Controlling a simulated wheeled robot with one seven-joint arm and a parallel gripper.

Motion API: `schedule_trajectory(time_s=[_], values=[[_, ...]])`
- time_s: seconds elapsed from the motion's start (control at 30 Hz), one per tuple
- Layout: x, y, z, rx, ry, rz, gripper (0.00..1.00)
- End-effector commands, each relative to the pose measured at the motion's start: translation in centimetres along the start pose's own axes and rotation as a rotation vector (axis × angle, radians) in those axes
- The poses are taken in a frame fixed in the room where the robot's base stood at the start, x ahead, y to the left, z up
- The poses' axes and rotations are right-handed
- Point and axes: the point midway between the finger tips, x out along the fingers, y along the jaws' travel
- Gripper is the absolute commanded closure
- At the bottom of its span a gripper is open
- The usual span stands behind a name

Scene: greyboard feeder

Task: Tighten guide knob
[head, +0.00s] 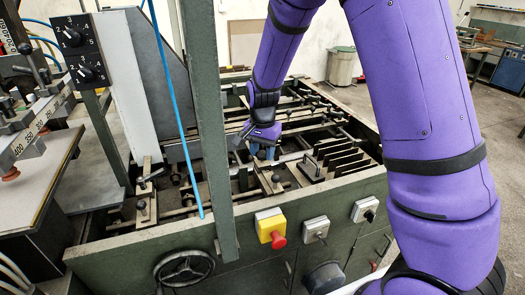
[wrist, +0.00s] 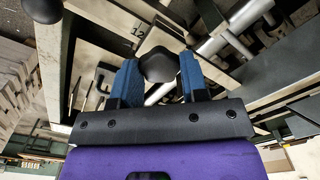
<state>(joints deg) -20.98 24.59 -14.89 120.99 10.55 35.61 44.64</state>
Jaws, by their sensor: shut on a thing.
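The guide knob (wrist: 160,62) is a dark, rounded knob in the wrist view, between the two blue fingertips of my gripper (wrist: 158,80). The fingers close on it from both sides. In the head view my purple arm reaches down into the feeder frame, and my gripper (head: 259,150) is low over the rails near its middle. The knob is hidden or too small to make out there, behind my wrist.
The green feeder frame (head: 140,255) surrounds rails and several other dark knobs. A green post (head: 207,110) and a blue hose (head: 168,85) stand left of my arm. A red stop button (head: 278,240) and a handwheel (head: 184,268) are on the front.

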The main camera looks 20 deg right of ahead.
Motion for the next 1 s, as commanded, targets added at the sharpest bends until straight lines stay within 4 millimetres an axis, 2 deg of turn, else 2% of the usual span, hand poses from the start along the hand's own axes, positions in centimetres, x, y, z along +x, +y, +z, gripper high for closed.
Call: schedule_trajectory(time_s=[0.23,0.27,0.33,0.37,0.73,0.87,1.0], values=[[-0.1,-0.1,-0.1,0.002,0.001,-0.002,0.83],[-0.1,-0.1,-0.1,0.002,0.001,-0.002,0.53],[-0.1,-0.1,-0.1,0.001,0.001,-0.002,0.36],[-0.1,0.0,-0.1,0.001,0.001,-0.002,0.34],[-0.6,-0.1,0.0,0.0,0.001,-0.002,0.34],[-2.4,-0.1,0.0,0.001,0.002,-0.004,0.34],[-5.1,-0.1,0.0,-0.001,0.003,-0.006,0.34]])
